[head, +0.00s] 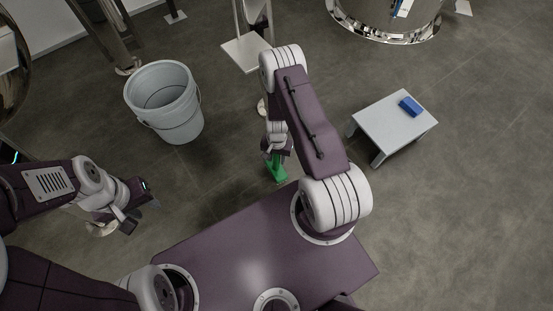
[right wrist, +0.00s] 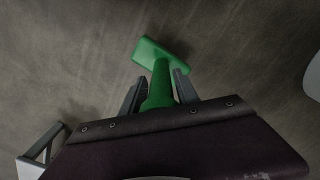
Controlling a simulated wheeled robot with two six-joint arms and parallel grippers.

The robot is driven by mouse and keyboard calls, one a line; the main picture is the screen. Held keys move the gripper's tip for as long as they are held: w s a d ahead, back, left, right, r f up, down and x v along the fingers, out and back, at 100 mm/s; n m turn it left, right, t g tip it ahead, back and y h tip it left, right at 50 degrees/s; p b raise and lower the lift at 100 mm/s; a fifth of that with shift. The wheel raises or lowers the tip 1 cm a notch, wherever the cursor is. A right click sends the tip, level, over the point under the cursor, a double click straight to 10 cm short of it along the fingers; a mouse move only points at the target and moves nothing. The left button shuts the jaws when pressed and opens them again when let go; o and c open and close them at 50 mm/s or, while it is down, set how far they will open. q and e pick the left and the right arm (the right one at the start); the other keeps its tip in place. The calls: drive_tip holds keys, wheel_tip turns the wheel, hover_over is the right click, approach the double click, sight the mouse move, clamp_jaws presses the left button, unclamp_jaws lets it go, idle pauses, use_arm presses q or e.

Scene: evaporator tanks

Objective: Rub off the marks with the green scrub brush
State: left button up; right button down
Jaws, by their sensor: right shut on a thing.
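The green scrub brush (head: 277,170) is below my right gripper (head: 273,150) in the head view, in front of my base. In the right wrist view my right gripper (right wrist: 156,88) is shut on the handle of the green scrub brush (right wrist: 162,56), with the brush head beyond the fingertips over the grey floor. I cannot tell whether the brush touches the floor. My left gripper (head: 141,204) is at the left in the head view, away from the brush, and its jaw opening is not clear. No distinct marks can be made out on the floor.
A grey bucket (head: 168,128) stands on the floor at the left. A low white stool (head: 385,124) with a blue block (head: 410,106) on it stands at the right. A shiny metal tank (head: 385,22) and a white stand (head: 246,52) are further back. Open floor lies between.

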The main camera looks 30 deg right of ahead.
drive_tip(key=shift+r+p, duration=2.5)
drive_tip(key=shift+r, duration=0.35)
drive_tip(key=shift+s+a, duration=0.15)
